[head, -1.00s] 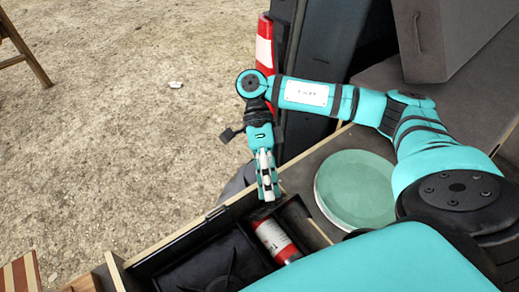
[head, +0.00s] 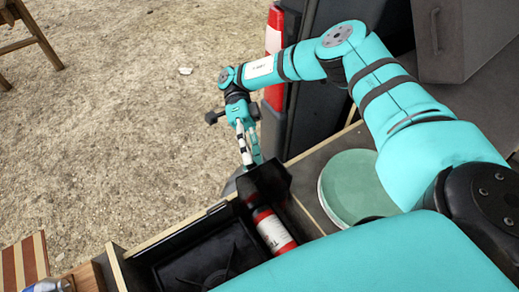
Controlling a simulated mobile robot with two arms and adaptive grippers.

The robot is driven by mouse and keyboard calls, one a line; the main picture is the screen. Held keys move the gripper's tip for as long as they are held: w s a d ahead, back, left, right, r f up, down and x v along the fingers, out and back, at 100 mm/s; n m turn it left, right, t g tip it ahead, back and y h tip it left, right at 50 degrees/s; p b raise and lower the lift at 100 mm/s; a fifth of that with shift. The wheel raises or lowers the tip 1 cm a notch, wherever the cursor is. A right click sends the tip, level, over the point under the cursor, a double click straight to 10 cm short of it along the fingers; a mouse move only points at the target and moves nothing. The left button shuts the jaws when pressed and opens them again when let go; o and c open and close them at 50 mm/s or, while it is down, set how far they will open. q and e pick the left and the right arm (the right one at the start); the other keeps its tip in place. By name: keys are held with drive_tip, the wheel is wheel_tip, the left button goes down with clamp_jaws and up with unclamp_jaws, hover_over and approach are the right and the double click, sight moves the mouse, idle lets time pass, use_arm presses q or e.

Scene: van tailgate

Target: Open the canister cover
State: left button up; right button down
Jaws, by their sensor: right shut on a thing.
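A red canister with a white label (head: 271,230) lies in a narrow black compartment of the drawer-like box at the bottom centre. The black canister cover (head: 268,181) stands tilted up at the compartment's far end, and the canister's far end is partly hidden there. My right gripper (head: 251,162) points down at the cover's upper edge, with its fingers shut on that edge. The exact contact is small and partly hidden. My left gripper is not in view.
A round tub with a green top (head: 350,183) stands right of the compartment. A black stove-like tray (head: 195,262) lies to its left. A red-and-white post (head: 274,45) and a dark case (head: 330,70) stand behind. Gravelly ground (head: 120,120) at left is mostly open.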

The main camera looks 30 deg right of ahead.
drive_tip(key=shift+f, duration=0.2)
idle(0.3)
drive_tip(key=c, duration=1.1)
unclamp_jaws()
drive_tip(key=shift+a, duration=0.15)
drive_tip(key=shift+c, duration=0.2)
wheel_tip(320, 180, up, 10)
